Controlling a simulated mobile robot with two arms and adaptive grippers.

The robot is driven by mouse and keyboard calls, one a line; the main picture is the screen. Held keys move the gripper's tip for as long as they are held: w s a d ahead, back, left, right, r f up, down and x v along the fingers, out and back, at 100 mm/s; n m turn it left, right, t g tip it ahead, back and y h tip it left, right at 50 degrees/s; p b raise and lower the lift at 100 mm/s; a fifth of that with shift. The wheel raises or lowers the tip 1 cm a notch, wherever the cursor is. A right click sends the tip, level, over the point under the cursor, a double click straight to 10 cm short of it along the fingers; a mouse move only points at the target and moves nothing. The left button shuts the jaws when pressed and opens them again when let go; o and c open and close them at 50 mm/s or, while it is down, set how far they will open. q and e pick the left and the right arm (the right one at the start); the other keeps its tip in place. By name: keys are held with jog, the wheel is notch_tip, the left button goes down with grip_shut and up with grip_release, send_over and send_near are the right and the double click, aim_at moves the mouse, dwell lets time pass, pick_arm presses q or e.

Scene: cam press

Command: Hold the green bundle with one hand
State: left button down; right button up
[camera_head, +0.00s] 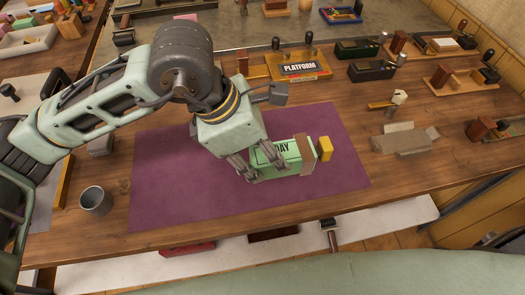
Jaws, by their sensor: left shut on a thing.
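The green bundle (279,167) lies on the purple mat (175,180), with dark lettering ending in "AY" on its top and a brown band (306,153) near its right end. My left gripper (248,170) points down over the bundle's left part and is shut on it. The fingers and the gripper body hide part of the bundle's left end. A small yellow block (325,148) is at the bundle's right end; I cannot tell if they touch. My right gripper is not in view.
A grey cup (95,200) stands left of the mat. A tray marked "PLATFORM" (299,66) is behind the mat. Brown cardboard pieces (405,139) and a hammer-like tool (388,100) lie to the right. The mat's left and front parts are clear.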

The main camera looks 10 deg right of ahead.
pick_arm(q)
jog(key=w+a+f+b, duration=0.1)
jog(key=a+f+b, duration=0.2)
jog(key=b, duration=0.1)
jog(key=w+a+f+b, duration=0.2)
jog(key=a+f+b, duration=0.1)
jog(key=b, duration=0.1)
jog(key=w+a+f+b, duration=0.1)
jog(key=a+f+b, duration=0.2)
jog(key=shift+w+a+b, duration=0.2)
jog(key=shift+a+b, duration=0.2)
jog(key=shift+w+a+f, duration=0.15)
jog(key=shift+a+f, duration=0.05)
jog(key=shift+w+a+f+b, duration=0.1)
jog(key=shift+b, duration=0.3)
jog(key=shift+f+b, duration=0.7)
jog(key=shift+b, duration=0.15)
